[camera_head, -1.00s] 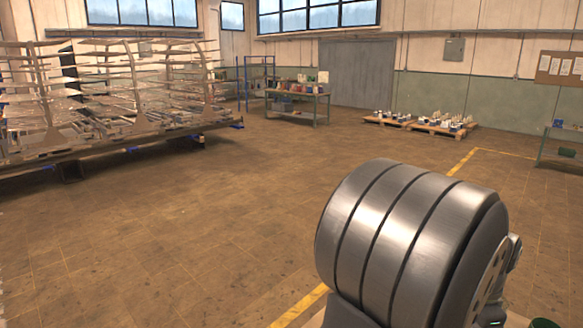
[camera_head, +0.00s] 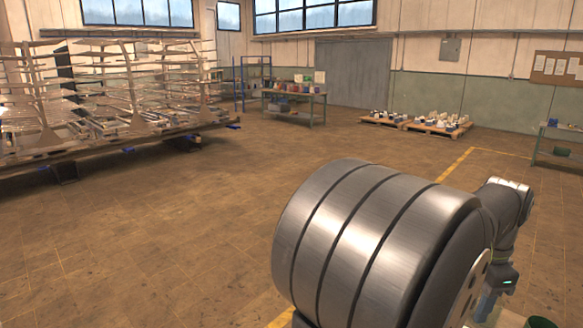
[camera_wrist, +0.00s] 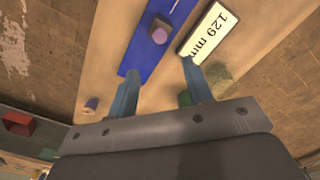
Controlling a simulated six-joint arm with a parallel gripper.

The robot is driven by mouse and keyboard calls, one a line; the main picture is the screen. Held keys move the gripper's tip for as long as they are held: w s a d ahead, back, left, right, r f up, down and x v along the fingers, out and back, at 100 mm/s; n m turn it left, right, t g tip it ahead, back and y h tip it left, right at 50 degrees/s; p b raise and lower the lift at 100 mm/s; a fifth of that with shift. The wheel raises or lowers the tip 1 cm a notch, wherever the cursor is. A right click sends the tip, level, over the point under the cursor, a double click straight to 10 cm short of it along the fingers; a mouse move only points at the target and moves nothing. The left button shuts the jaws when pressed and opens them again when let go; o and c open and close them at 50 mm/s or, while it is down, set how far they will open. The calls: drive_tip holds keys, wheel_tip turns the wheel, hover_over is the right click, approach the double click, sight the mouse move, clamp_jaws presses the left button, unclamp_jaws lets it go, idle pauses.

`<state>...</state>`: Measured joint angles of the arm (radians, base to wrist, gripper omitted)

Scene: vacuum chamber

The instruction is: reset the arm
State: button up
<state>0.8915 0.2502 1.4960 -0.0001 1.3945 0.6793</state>
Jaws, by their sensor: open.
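My gripper (camera_wrist: 160,67) shows in the wrist view with its two blue-grey fingers apart and nothing visible held between them. It is above a light wooden surface (camera_wrist: 112,45). Beyond the fingertips, a blue strip (camera_wrist: 139,57) has a small mauve block (camera_wrist: 160,31) on it. A white plate (camera_wrist: 208,31) marked "129 mm" is beyond the right finger.
In the head view, a rack (camera_head: 130,95) and a workbench (camera_head: 294,97) stand far off across open floor.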

wheel_tip(320, 180, down, 12)
drive_tip(key=shift+f, duration=0.1)
drive_tip(key=s+d, duration=0.5)
drive_tip(key=shift+s+d, duration=0.35)
drive_tip(key=shift+s, duration=0.05)
wheel_tip(320, 180, up, 18)
drive_tip(key=w+a+f+n+h, duration=0.1)
drive_tip(key=a+n, duration=0.2)
drive_tip(key=a, duration=0.7)
drive_tip(key=shift+w+t, duration=0.15)
drive_tip(key=shift+t, duration=0.25)
drive_tip(key=shift+f, duration=0.1)
